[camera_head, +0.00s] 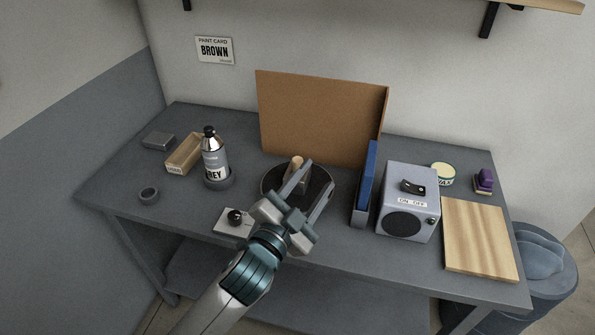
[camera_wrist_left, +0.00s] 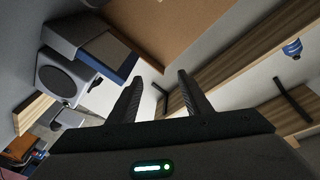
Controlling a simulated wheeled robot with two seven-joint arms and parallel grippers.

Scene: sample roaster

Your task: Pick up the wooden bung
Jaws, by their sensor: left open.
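A small tan wooden piece, which looks like the wooden bung (camera_head: 297,162), shows just beyond my left gripper's fingertips in the head view. It is over the back of a dark round plate (camera_head: 268,181) on the bench, and its lower part is hidden behind a finger. My left gripper (camera_head: 318,175) is open above that plate, its fingers pointing toward the back board. In the left wrist view the two fingers (camera_wrist_left: 160,85) are apart with nothing between them, and I cannot make out the bung there. My right gripper is not in view.
A brown board (camera_head: 320,115) stands behind the plate. A blue panel (camera_head: 366,185) and a grey on/off box (camera_head: 407,205) stand right of it. A bottle (camera_head: 214,160), wooden tray (camera_head: 184,153) and black knob (camera_head: 235,217) are left. The bench's front left is mostly clear.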

